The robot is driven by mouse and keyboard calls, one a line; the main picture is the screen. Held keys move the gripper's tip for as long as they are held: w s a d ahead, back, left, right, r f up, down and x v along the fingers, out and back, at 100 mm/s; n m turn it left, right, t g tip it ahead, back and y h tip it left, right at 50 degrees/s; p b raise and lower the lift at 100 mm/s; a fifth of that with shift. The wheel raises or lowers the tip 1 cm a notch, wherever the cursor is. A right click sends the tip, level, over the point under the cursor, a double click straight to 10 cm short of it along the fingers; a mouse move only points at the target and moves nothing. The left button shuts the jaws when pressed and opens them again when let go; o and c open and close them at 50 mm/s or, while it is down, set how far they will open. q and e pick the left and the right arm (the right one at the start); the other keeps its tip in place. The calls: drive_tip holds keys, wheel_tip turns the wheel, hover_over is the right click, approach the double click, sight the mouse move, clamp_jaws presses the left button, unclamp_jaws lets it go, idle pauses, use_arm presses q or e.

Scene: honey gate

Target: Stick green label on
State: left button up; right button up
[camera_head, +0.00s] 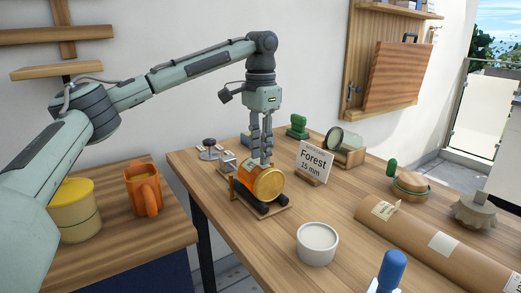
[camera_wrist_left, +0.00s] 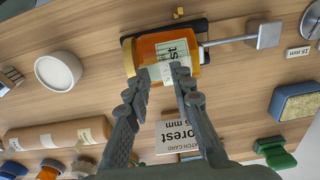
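An amber honey jar with a gold lid (camera_head: 268,185) lies on its side on a dark-railed wooden cradle (camera_head: 284,212). In the left wrist view the jar (camera_wrist_left: 190,45) carries a pale green label (camera_wrist_left: 173,50) with the letters "est" showing; a cream strip (camera_wrist_left: 160,73) lies beside it, by the fingertips. My left gripper (camera_head: 261,160) points down at the jar's upper side. Its fingers (camera_wrist_left: 163,78) are parted at the label's edge, and whether they touch it I cannot tell. A white card (camera_head: 314,162) reading "Forest 15 mm" stands behind the jar. My right gripper is not in view.
A white cup (camera_head: 317,243) stands in front of the cradle. A cardboard roll (camera_head: 425,240) lies at the right. A green-handled stamp (camera_head: 297,127) and a glass jar on its side (camera_head: 343,143) are behind. An orange mug (camera_head: 143,190) is on the left table.

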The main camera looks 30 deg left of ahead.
use_arm(q)
wheel_tip(320, 180, up, 12)
idle(0.6)
drive_tip(key=shift+s+f, duration=0.1)
idle(0.4)
